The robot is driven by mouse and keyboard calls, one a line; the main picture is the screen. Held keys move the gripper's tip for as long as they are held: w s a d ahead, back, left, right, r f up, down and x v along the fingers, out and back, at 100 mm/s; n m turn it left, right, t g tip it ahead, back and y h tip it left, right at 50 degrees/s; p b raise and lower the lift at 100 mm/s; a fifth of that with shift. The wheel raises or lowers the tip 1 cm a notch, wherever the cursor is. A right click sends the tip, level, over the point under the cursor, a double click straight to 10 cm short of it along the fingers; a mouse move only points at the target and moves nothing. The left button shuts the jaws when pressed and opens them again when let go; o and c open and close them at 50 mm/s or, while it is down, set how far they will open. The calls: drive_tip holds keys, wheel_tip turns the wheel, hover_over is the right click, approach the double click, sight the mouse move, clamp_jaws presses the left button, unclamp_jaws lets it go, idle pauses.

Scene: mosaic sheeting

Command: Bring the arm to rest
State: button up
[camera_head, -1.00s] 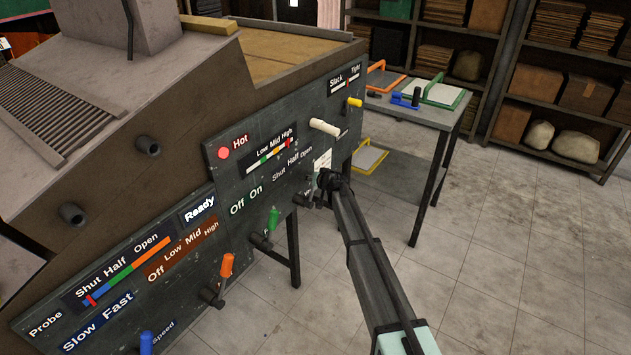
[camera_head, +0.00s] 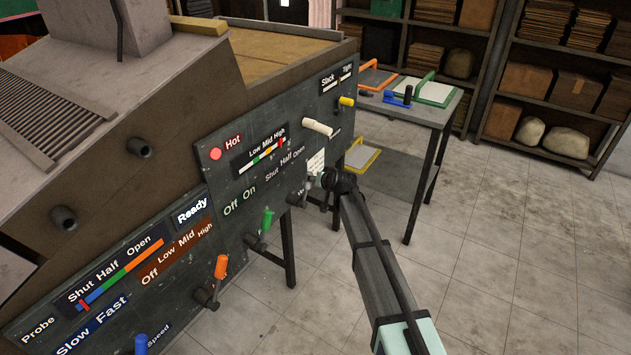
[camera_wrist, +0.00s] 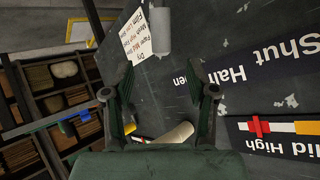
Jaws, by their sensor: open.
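My arm (camera_head: 376,262) reaches up from the bottom of the head view. My gripper (camera_head: 340,181) is at its far end, in front of the right part of the dark control panel (camera_head: 240,190). In the wrist view my gripper (camera_wrist: 161,72) shows two spread fingers with nothing held between them. A light grey handle (camera_wrist: 161,32) stands just beyond the fingertips, apart from them as far as I can tell. A cream handle (camera_wrist: 176,134) shows lower, behind the gap between the fingers; in the head view the cream handle (camera_head: 317,126) sticks out above my gripper.
Yellow (camera_head: 346,101), green (camera_head: 267,220), orange (camera_head: 221,267) and blue (camera_head: 141,344) handles stick out from the panel. A paper note (camera_head: 316,162) is beside my gripper. A side table (camera_head: 425,112) with framed screens stands behind. Open floor (camera_head: 510,270) lies to the right.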

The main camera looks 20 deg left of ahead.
idle(0.4)
drive_tip(key=s+d+f+m+g+h, duration=0.1)
drive_tip(key=s+d+f+g+h, duration=0.65)
drive_tip(key=s+d+f, duration=2.2)
drive_tip(key=s+d+f+m+g, duration=0.1)
drive_tip(key=s+d+f+g, duration=0.1)
drive_tip(key=s+d, duration=0.5)
drive_tip(key=s+d+f+m+g, duration=0.1)
drive_tip(key=s+d, duration=0.7)
drive_tip(key=s, duration=0.8)
drive_tip(key=s+d+f+m+g, duration=0.1)
drive_tip(key=s+d+f+g, duration=0.2)
drive_tip(key=s+d, duration=0.4)
drive_tip(key=s+g, duration=0.1)
drive_tip(key=s, duration=0.3)
drive_tip(key=shift+s+d, duration=0.25)
drive_tip(key=shift+s, duration=0.15)
